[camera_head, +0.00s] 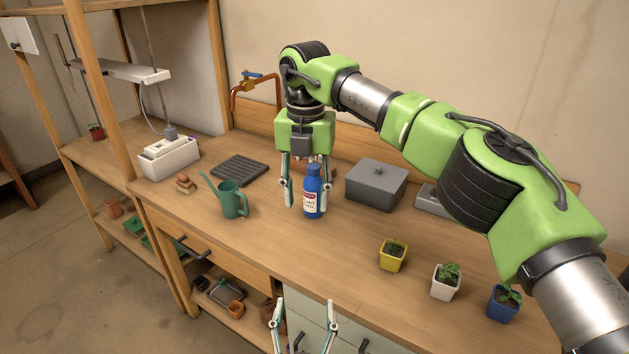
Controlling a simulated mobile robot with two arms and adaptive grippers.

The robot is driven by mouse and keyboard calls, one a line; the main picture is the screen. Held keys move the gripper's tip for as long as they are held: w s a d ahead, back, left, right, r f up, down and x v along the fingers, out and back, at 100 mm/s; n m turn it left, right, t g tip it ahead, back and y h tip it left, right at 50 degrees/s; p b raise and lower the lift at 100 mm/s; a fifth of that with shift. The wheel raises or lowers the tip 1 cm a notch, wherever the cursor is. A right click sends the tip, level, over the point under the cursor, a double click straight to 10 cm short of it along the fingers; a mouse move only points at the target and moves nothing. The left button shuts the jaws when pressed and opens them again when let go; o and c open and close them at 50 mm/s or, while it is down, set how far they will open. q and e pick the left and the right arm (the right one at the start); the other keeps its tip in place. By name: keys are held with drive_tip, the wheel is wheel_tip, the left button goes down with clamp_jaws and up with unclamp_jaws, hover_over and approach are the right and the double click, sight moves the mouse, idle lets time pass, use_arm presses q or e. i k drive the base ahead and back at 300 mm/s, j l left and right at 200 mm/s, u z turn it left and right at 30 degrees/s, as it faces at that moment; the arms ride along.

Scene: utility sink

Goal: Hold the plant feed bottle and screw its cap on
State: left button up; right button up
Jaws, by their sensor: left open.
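The plant feed bottle (313,197) is blue with a white and red label and stands upright on the wooden bench. A blue cap (313,169) shows at its top; I cannot tell whether it is screwed down. My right gripper (308,203) points down from above at the bottle. Its fingers are spread, one left of the bottle with a visible gap, the other close by its right side. My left gripper (303,328) is open and empty, low at the bottom of the view, in front of the bench drawers and well below the bottle.
A green watering can (232,201) stands left of the bottle, and a grey lidded box (376,183) right behind it. Yellow (392,262), white (445,286) and blue (503,306) plant pots stand front right. The bench in front of the bottle is clear.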

sight(312, 185)
drive_tip(key=i+l, duration=0.1)
drive_tip(key=i, duration=0.75)
